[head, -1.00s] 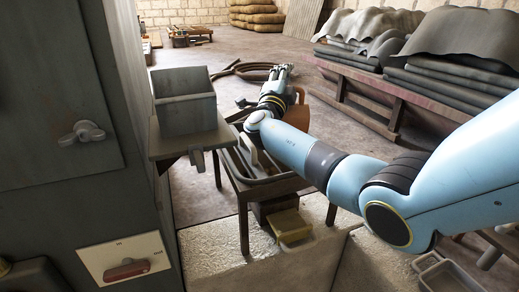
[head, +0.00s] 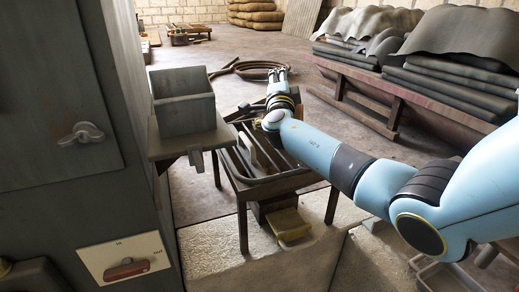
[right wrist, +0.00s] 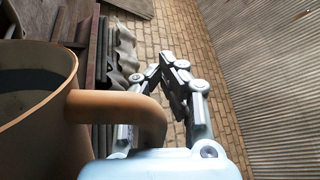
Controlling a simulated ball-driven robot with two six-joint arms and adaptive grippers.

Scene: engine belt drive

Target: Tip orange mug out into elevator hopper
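The orange mug (right wrist: 45,110) is large at the left of the right wrist view, its rim showing and a dark interior. Its thick handle (right wrist: 125,105) curves in between the fingers of my right gripper (right wrist: 168,65), whose tips come together around it. In the head view my right gripper (head: 277,76) is beyond the slatted table, right of the grey open-topped box that looks like the elevator hopper (head: 187,117). The mug is not clearly seen there. Its contents cannot be told. My left gripper is not in view.
The hopper sits on a small shelf beside a tall grey cabinet (head: 60,110). A dark slatted table (head: 270,187) stands below and right of it. A rack of grey sheets (head: 440,70) is at the right. A coiled hose (head: 245,68) lies on the floor behind.

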